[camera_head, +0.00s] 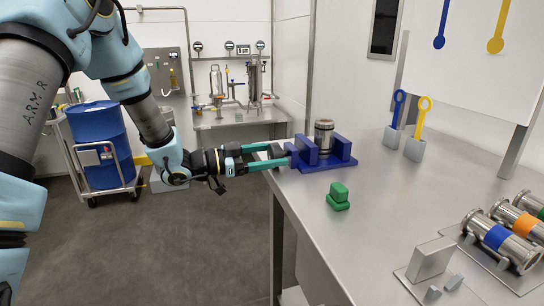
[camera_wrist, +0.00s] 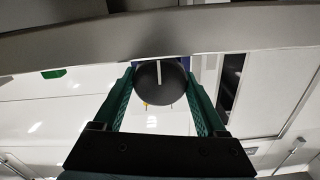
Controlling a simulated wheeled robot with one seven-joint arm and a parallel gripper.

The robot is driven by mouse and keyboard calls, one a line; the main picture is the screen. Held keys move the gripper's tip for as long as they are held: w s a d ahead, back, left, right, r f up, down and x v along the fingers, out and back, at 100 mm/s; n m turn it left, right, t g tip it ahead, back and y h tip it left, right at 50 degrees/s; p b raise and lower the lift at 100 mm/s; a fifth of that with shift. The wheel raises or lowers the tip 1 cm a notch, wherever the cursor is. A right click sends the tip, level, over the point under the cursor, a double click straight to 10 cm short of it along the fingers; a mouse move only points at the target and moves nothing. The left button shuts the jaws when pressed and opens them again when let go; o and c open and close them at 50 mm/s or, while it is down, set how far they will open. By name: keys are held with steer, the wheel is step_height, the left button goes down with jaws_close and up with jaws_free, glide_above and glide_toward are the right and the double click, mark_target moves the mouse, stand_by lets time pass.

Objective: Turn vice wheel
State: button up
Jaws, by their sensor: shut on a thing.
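The blue vice (camera_head: 343,148) stands on the steel table near its left edge and holds an upright metal cylinder (camera_head: 324,138) between its jaws. My gripper (camera_head: 287,156) reaches in from the left, level with the vice's left end. In the wrist view, the vice wheel (camera_wrist: 150,88) is a dark round disc with a white line standing nearly vertical. The two green fingers of my gripper (camera_wrist: 160,74) lie on either side of the wheel and are shut on it. In the head view the wheel is largely hidden by the fingers.
Blue and yellow tools stand in grey holders (camera_head: 414,149) to the right. Metal cylinders with coloured bands (camera_head: 505,243) lie at the front right.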

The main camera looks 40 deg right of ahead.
steer(key=shift+f+m+b, duration=0.3)
steer(key=shift+m+b, duration=0.5)
steer(key=shift+b, duration=0.25)
steer(key=shift+r+m+b, duration=0.3)
steer(key=shift+m+b, duration=0.15)
steer(key=shift+m, duration=0.15)
steer(key=o, duration=1.3)
steer(key=b+v, duration=0.1)
steer(key=v, duration=1)
steer(key=shift+d, duration=0.1)
